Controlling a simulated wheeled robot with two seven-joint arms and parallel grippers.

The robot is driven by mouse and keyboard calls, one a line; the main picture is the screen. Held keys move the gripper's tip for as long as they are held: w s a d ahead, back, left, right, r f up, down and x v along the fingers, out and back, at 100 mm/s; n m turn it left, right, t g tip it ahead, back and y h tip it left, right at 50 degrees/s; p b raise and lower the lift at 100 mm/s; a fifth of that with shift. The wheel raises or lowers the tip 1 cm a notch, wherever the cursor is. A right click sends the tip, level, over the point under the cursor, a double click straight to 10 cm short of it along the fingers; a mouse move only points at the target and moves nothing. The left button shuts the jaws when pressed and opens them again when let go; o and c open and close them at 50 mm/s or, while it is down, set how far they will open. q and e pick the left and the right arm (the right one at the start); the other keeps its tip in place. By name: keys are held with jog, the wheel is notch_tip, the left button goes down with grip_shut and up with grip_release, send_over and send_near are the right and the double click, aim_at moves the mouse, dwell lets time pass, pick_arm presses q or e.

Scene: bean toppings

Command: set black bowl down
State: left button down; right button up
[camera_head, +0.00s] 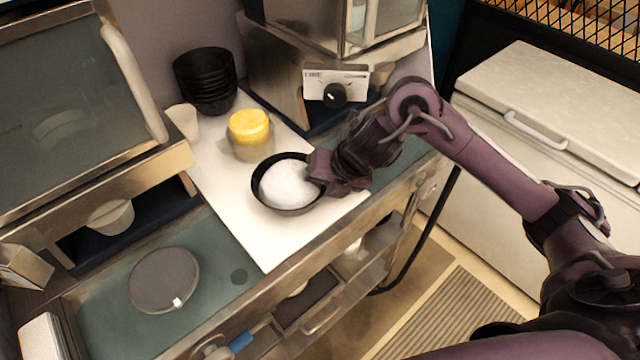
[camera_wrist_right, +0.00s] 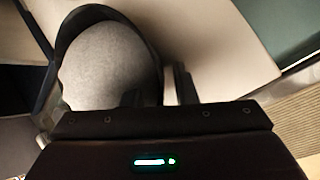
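The black bowl (camera_head: 258,197) is at the right front of the white board and holds a white mound (camera_head: 287,185). My right gripper (camera_head: 321,172) is at the bowl's right rim. In the right wrist view the bowl's dark rim (camera_wrist_right: 97,14) curves around the grey-looking mound (camera_wrist_right: 105,65). The fingers of my right gripper (camera_wrist_right: 158,88) stand on either side of the near rim, apparently pinching it. The bowl looks upright; whether its base touches the board cannot be told. My left gripper is not in view.
A white board (camera_head: 232,190) lies on the counter. A container with a yellow top (camera_head: 250,130), a white cup (camera_head: 184,122) and stacked black bowls (camera_head: 206,80) stand behind the bowl. A machine with a knob (camera_head: 335,88) is behind right. The board's front left is clear.

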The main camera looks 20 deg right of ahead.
jog(key=shift+s+d+r, duration=0.1)
jog(key=shift+d+r, duration=0.05)
jog(key=shift+r, duration=0.4)
jog(key=p+v, duration=0.1)
jog(key=v, duration=1)
jog(key=shift+p, duration=0.3)
jog(key=shift+s, duration=0.15)
